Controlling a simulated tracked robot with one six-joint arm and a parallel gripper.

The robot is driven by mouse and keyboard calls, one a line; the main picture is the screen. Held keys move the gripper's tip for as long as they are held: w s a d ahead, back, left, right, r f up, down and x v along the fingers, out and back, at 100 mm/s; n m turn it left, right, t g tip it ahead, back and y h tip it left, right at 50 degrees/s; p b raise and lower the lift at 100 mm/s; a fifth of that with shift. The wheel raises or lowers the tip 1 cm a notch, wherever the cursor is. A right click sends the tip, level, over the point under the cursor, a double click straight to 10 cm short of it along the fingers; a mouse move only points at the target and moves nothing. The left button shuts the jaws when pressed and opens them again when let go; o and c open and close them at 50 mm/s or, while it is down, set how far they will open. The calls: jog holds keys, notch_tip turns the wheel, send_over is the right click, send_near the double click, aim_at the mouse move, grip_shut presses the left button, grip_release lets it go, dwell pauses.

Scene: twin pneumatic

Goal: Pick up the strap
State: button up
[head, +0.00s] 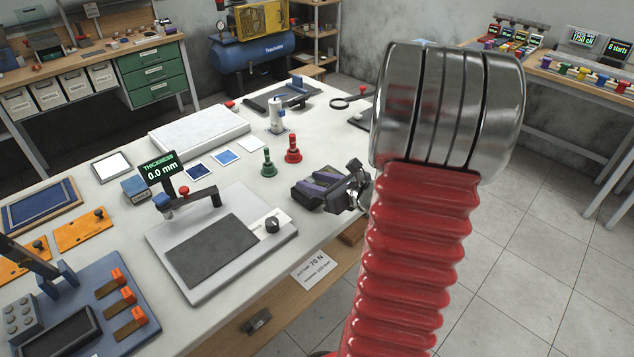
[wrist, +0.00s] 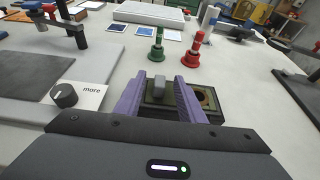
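My gripper (head: 313,188) is low over the right front part of the white table in the head view. Its two purple fingers also show in the wrist view (wrist: 159,84), spread apart. A small grey upright piece (wrist: 159,89) shows in the gap between them, with space on both sides. It appears to be on a dark, flat holder (wrist: 205,99) with a round hole at its right, partly hidden by the fingers. I cannot tell whether this grey piece is the strap. No other thing is clearly a strap. My arm hides part of the table's right side.
A green stamp-like piece (head: 268,163) and a red one (head: 292,149) stand just beyond my gripper. A thickness gauge plate (head: 215,250) with a black knob (head: 272,224) lies to the left. The table's front edge is close.

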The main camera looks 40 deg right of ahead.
grip_shut()
dwell(0.5)
jog(key=shift+r, duration=0.1)
notch_tip(320, 180, up, 10)
dwell(0.8)
dwell(0.4)
